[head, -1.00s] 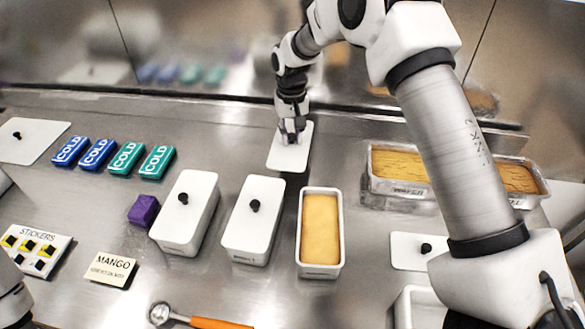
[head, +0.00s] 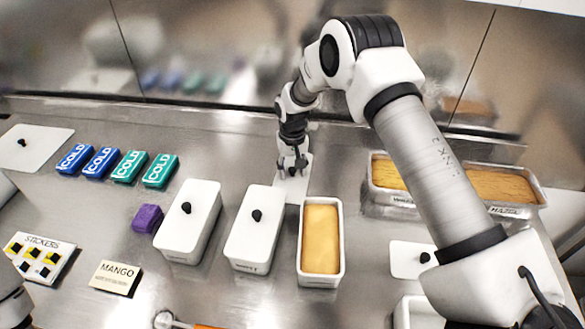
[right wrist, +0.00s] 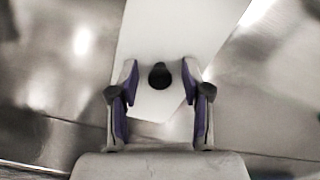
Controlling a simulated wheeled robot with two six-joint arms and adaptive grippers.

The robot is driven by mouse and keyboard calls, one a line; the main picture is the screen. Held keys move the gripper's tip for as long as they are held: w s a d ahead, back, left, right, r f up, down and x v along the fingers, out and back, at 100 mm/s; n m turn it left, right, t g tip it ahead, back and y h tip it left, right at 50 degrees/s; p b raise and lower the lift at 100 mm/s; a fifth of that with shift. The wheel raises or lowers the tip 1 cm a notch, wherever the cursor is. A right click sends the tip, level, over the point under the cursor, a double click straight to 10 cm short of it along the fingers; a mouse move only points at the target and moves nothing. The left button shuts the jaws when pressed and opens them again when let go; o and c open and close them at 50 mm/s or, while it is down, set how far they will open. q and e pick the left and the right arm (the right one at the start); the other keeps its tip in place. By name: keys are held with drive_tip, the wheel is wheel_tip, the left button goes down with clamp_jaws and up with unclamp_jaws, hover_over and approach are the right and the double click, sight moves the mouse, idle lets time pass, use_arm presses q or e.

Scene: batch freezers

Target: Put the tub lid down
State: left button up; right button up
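The white tub lid (head: 291,187) with a black knob lies on the steel counter just behind the open tub (head: 321,238) of yellow-orange filling. It looks flat, and its front end meets the tub's back edge in the head view. My right gripper (head: 293,168) is over the lid. In the right wrist view the lid (right wrist: 178,38) shows under the right gripper (right wrist: 160,82). Its fingers are spread on both sides of the black knob (right wrist: 160,74), with a gap on each side.
Two lidded white tubs (head: 189,222) (head: 255,228) stand left of the open tub. COLD packs (head: 116,165), a purple block (head: 147,218), the MANGO card (head: 115,277) and a sticker board (head: 38,255) are at left.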

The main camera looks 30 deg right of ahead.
sight(293, 169)
wheel_tip(293, 169, up, 12)
drive_tip(key=b, duration=0.2)
drive_tip(key=shift+r, duration=0.15)
idle(0.5)
